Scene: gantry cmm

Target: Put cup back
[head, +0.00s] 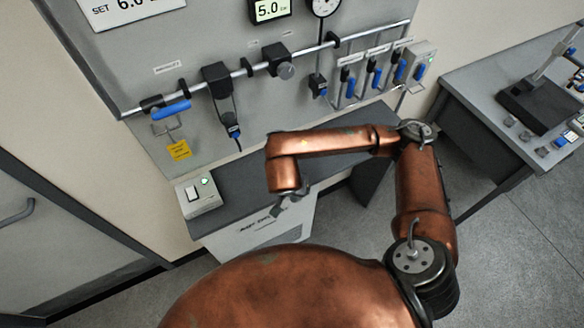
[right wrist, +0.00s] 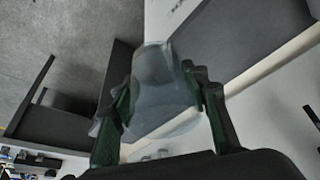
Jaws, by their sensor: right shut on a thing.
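My right gripper (head: 283,207) hangs at the end of the copper arm, in front of the dark-topped cabinet. In the right wrist view, its two dark green fingers (right wrist: 162,88) are shut on a pale, translucent grey cup (right wrist: 158,75). The cup sits between the fingers, clear of any surface as far as I can see. It looks tilted in that view, and its outline is blurred. In the head view the cup is too small to make out at the gripper. My left gripper is not in view.
The cabinet's dark top (head: 255,172) is mostly bare, with a switch box (head: 199,196) at its left end. Above it, a grey wall panel (head: 190,85) carries a pipe (head: 310,50) and blue-handled valves. A grey table (head: 480,90) with a black-based stand (head: 535,105) is at right.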

